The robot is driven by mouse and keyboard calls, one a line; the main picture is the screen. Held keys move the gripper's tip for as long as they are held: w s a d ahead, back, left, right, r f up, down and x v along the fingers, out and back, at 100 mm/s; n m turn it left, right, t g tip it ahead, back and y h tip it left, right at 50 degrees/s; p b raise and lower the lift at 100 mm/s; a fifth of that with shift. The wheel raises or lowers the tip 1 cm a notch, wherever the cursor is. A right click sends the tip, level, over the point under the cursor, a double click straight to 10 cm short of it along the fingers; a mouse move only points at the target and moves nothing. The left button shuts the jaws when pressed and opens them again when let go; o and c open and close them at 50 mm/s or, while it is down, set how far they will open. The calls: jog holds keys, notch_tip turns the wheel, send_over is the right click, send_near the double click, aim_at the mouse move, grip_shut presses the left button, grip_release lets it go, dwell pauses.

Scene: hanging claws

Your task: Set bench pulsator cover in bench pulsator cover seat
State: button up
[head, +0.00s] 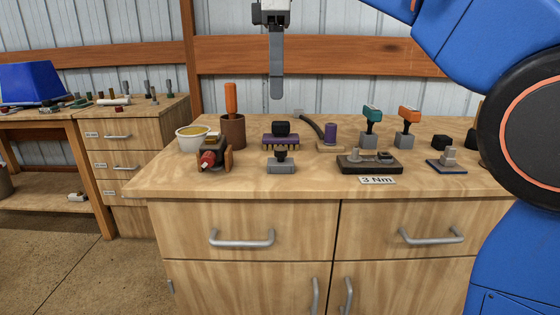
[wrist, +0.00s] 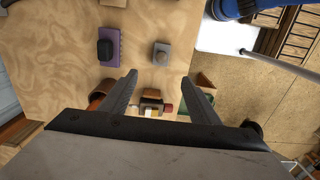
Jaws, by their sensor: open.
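My gripper (head: 277,92) hangs open and empty above the back of the bench. In the wrist view its two fingers (wrist: 160,80) are spread apart with nothing between the tips. No part is labelled as the pulsator cover or its seat, so I cannot tell for certain which they are. A purple ribbed base (head: 268,141) carries a black block (head: 281,128); they also show in the wrist view (wrist: 107,49). In front stands a grey block with a dark knob (head: 281,165), also in the wrist view (wrist: 160,54). A dark blue plate (head: 437,167) bears a grey stepped piece (head: 448,156) at right.
A dark board (head: 350,168) with metal parts lies behind a "3 Nm" label (head: 377,180). The front edge is clear.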

aim_at(279, 148)
notch_tip(279, 148, down, 11)
jog(key=shift+r, duration=0.1)
jog(key=shift+s+d+f, duration=0.1)
jog(key=shift+d+f, duration=0.05)
jog(key=shift+f, duration=1.2)
jog(key=shift+s+d+f, duration=0.1)
jog(key=shift+f, duration=1.25)
jog(key=c, duration=1.1)
